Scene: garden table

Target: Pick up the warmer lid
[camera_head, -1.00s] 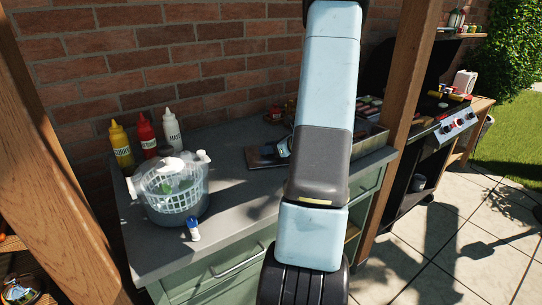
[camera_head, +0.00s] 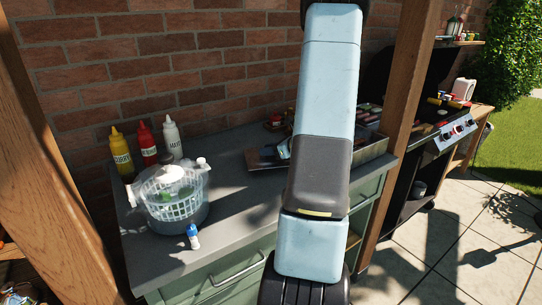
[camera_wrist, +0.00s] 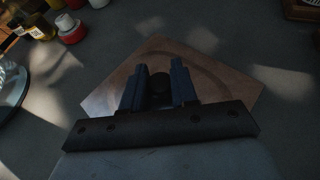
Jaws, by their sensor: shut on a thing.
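The warmer lid (camera_wrist: 215,88) is a brownish, shiny square plate with a rounded pattern, seen under my gripper in the wrist view. A dark round knob (camera_wrist: 160,92) stands at its middle. My gripper (camera_wrist: 158,82) has its two blue fingers on either side of this knob, shut on it. In the head view the lid (camera_head: 262,160) shows as a dark flat plate over the counter, left of my arm. My arm hides part of it there. I cannot tell whether the lid touches the counter.
A salad spinner with a white basket (camera_head: 172,207) and a small blue-white bottle (camera_head: 193,237) stand on the left of the grey counter (camera_head: 228,215). Yellow (camera_head: 121,155), red (camera_head: 147,145) and white (camera_head: 172,137) sauce bottles stand by the wall. A wooden post (camera_head: 398,110) stands right of my arm.

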